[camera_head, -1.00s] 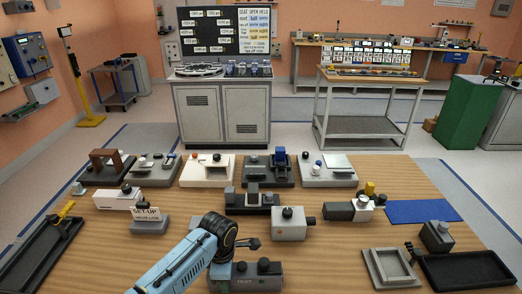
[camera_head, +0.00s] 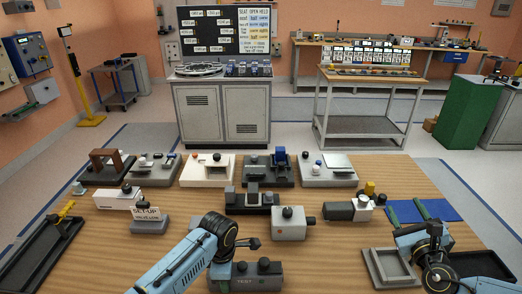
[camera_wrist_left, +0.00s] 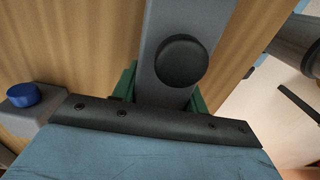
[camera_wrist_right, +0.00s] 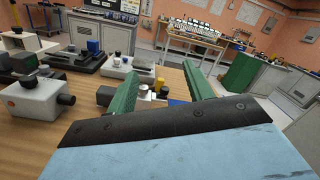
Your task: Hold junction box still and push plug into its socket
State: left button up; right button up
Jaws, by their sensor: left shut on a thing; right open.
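My left gripper (camera_wrist_left: 160,92) is shut on a grey bar-shaped part (camera_wrist_left: 195,25) with a round black knob, seen in the left wrist view. In the head view its jaws do not show clearly behind my arm. A grey box marked TEST (camera_head: 245,281) with black knobs lies below that arm. My right gripper (camera_head: 405,207) is open and empty, its green fingers pointing away over the blue mat; it also shows in the right wrist view (camera_wrist_right: 165,68). I cannot tell for sure which parts are the junction box and the plug.
A pale box (camera_head: 289,228) with a black knob and a red button stands mid-table. A grey block with a yellow-topped part (camera_head: 369,189) is left of the blue mat (camera_head: 448,208). A shallow grey tray (camera_head: 382,279) is at front right.

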jog(key=w+a+r+m, duration=0.75)
jog(key=a+m, duration=0.25)
jog(key=a, duration=0.2)
jog(key=m+g, duration=1)
jog(key=m, duration=0.3)
send_near(309, 221)
jog(key=shift+x, duration=4.6)
jog(key=shift+d, duration=0.15)
